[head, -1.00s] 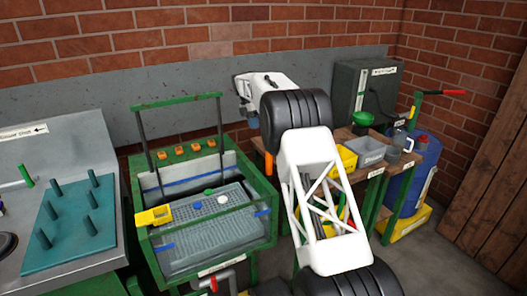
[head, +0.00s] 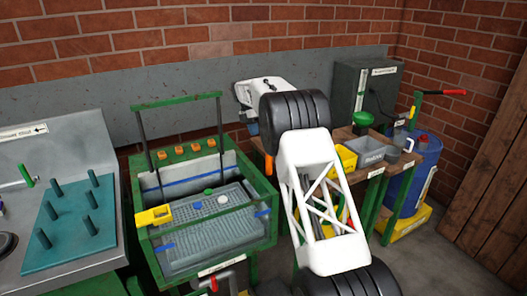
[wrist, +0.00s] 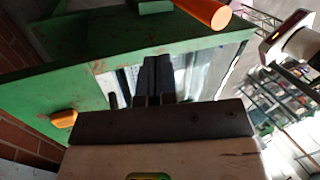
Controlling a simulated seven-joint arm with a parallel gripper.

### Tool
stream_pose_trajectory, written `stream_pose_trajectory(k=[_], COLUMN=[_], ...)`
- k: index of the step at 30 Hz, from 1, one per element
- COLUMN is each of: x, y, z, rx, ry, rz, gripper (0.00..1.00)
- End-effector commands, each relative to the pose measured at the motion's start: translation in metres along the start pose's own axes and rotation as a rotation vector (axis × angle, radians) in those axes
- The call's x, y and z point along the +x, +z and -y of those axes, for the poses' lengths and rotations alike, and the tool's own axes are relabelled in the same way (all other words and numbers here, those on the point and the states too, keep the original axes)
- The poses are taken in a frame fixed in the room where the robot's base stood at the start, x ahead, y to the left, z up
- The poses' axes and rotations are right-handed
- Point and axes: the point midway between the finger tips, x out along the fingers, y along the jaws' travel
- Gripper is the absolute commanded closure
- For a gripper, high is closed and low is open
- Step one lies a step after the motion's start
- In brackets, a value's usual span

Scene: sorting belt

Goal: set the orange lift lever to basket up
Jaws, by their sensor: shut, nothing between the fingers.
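An orange cylindrical grip, which looks like the end of the lift lever (wrist: 207,12), shows at the top of the wrist view. In the head view a small orange piece (head: 268,168) stands at the right side of the green tank, beside my arm. I cannot read the lever's setting. My gripper (wrist: 158,62) is shut and empty, with its dark fingers together over the green frame and apart from the orange grip. In the head view the fingertips are mostly hidden behind my arm. The grey perforated basket (head: 225,232) sits inside the tank.
The green tank (head: 265,190) carries a tall hoop and several orange knobs (head: 194,149) at its back edge. A yellow piece (head: 154,216) sits on its left rim. A teal peg board (head: 70,235) is at left. A wooden bench (head: 340,133) with bins stands at right.

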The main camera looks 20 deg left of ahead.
Motion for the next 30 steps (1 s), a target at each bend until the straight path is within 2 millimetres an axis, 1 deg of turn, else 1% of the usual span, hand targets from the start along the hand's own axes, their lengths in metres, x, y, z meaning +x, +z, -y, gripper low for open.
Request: stream_pose_trajectory(k=[15, 17, 24, 30], x=[0.078, 0.078, 0.087, 0.090], y=[0.000, 0.001, 0.000, 0.000], z=[0.001, 0.007, 0.028, 0.036], rx=[0.001, 0.002, 0.000, 0.000], ry=[-0.002, 0.002, 0.001, 0.001], rz=[-0.001, 0.000, 0.000, 0.000], gripper=[1.00, 1.00, 1.00, 1.00])
